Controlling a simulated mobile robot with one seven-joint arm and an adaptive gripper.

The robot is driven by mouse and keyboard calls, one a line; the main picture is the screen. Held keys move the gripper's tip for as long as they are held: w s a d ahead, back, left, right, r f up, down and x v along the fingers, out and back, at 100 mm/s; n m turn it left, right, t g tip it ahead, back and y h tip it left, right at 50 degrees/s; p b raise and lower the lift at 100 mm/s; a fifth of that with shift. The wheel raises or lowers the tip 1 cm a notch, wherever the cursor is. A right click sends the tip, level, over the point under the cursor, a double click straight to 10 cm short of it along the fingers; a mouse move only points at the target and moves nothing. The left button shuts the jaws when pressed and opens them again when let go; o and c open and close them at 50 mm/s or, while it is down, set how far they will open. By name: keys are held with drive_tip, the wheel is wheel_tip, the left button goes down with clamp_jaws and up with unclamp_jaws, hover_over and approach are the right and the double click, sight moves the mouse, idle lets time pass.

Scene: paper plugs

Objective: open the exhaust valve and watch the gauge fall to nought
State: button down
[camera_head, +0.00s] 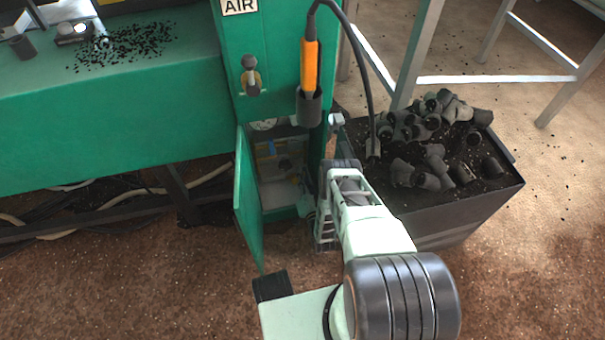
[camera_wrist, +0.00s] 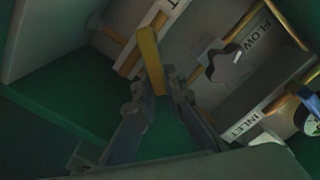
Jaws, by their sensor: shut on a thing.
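My gripper (camera_wrist: 163,88) is shut on a yellow lever (camera_wrist: 149,50) in the wrist view; the lever stands up between the fingertips. A white label (camera_wrist: 178,5) beyond it is cut off, with only a final T readable. In the head view my gripper (camera_head: 309,205) reaches into the open green cabinet from the right, and my own arm hides part of it. A pale round dial (camera_head: 263,124), perhaps the gauge, shows at the cabinet's top; its needle cannot be read.
A dark star-shaped knob (camera_wrist: 226,64) sits by the FLOW label, near an INLET label (camera_wrist: 243,123) and brass pipes. The cabinet door (camera_head: 247,205) hangs open at left. A bin of dark plugs (camera_head: 455,205) stands close at right. An orange tool (camera_head: 309,68) hangs above.

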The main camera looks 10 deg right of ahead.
drive_tip(key=shift+w, duration=0.1)
drive_tip(key=c, duration=2)
unclamp_jaws()
drive_tip(key=shift+r, duration=0.15)
wheel_tip(320, 180, up, 10)
drive_tip(key=shift+f, duration=0.1)
